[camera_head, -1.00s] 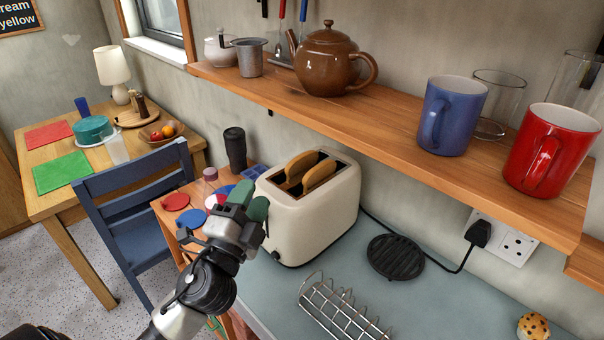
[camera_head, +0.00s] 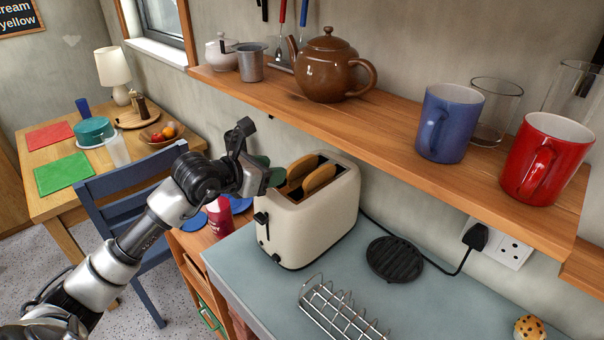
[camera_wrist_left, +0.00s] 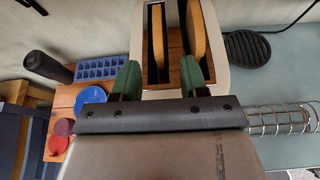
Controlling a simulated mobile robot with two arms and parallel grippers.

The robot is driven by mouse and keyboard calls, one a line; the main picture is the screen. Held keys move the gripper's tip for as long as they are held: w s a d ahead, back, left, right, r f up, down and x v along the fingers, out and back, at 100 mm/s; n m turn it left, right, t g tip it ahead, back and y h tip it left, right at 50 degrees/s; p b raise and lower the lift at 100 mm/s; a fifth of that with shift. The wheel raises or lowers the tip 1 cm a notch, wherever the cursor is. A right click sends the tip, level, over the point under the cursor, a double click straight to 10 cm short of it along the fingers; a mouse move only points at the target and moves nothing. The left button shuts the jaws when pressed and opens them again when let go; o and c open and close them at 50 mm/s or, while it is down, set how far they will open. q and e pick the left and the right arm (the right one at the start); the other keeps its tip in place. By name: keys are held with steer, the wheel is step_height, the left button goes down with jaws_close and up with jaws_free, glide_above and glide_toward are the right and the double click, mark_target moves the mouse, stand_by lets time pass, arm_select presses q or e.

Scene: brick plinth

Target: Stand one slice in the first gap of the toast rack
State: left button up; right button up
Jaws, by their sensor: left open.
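The cream toaster (camera_head: 305,228) stands on the grey-blue counter with two toast slices upright in its slots, a rear one (camera_head: 301,166) and a front one (camera_head: 319,178). The wire toast rack (camera_head: 342,312) stands empty at the bottom of the head view, partly cut off. My left gripper (camera_head: 272,174) is at the toaster's left end, near its top; its green fingertips are partly hidden by the wrist. In the wrist view the open fingers (camera_wrist_left: 158,76) point towards the slots, with one slice (camera_wrist_left: 157,36) lined up between them and the other (camera_wrist_left: 196,32) further right. My right gripper is out of view.
A wooden shelf with a brown teapot (camera_head: 335,68), blue mug (camera_head: 449,122) and red mug (camera_head: 546,160) overhangs the counter's back. A black trivet (camera_head: 394,259) and power cord lie right of the toaster. A muffin (camera_head: 529,328) sits at lower right.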

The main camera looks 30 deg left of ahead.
mark_target(291, 167)
arm_select(q)
steer(key=shift+x, duration=0.9)
steer(key=shift+w+p, duration=0.25)
steer(key=shift+p, duration=0.2)
steer(key=p+x, duration=0.2)
steer(key=x, duration=0.2)
steer(key=shift+w+f, duration=0.1)
steer(key=shift+w, duration=0.05)
steer(key=shift+w+f, duration=0.2)
steer(key=shift+s, duration=0.1)
steer(key=shift+c, duration=0.7)
jaws_close()
